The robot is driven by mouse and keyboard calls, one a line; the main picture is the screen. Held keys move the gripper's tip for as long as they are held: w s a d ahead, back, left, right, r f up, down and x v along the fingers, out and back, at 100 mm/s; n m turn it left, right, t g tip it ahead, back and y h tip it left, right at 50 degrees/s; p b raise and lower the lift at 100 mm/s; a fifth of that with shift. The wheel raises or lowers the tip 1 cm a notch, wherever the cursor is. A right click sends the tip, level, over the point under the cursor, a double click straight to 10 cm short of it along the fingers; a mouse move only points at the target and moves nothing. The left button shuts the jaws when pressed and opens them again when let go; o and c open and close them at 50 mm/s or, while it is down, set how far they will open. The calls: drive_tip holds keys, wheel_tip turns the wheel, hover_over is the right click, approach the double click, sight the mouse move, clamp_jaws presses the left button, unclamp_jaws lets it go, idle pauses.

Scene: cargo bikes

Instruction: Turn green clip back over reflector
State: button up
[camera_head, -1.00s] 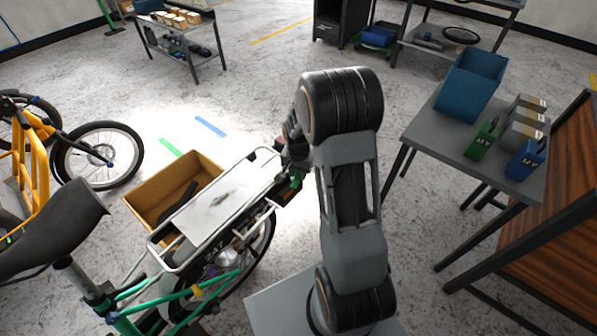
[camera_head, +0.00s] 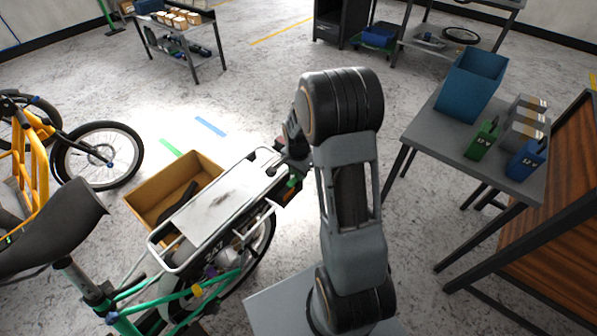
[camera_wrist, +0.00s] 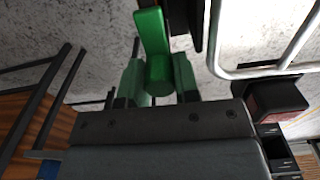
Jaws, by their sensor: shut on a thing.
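The green clip (camera_wrist: 154,48) stands out between the fingers of my gripper (camera_wrist: 157,82) in the wrist view. My gripper is shut on it. In the head view the clip is a small green patch (camera_head: 292,182) at the rear end of the bike's rack, beside my gripper (camera_head: 290,165), partly hidden by it. A black housing with a dull red face, which looks like the reflector (camera_wrist: 272,100), is to the right of the clip in the wrist view. The clip does not cover that red face.
The silver rack (camera_head: 215,205) of the green bike lies just left of my gripper; its tube (camera_wrist: 285,55) runs close by in the wrist view. A cardboard box (camera_head: 150,200) is beyond the rack. A grey table (camera_head: 425,130) with bins stands right.

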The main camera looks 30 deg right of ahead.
drive_tip(key=o, duration=0.9)
drive_tip(key=shift+o, duration=0.2)
drive_tip(key=shift+r, duration=0.1)
wheel_tip(320, 180, up, 14)
drive_tip(key=p, duration=0.2)
drive_tip(key=shift+a, duration=0.2)
drive_tip(key=shift+f, duration=0.2)
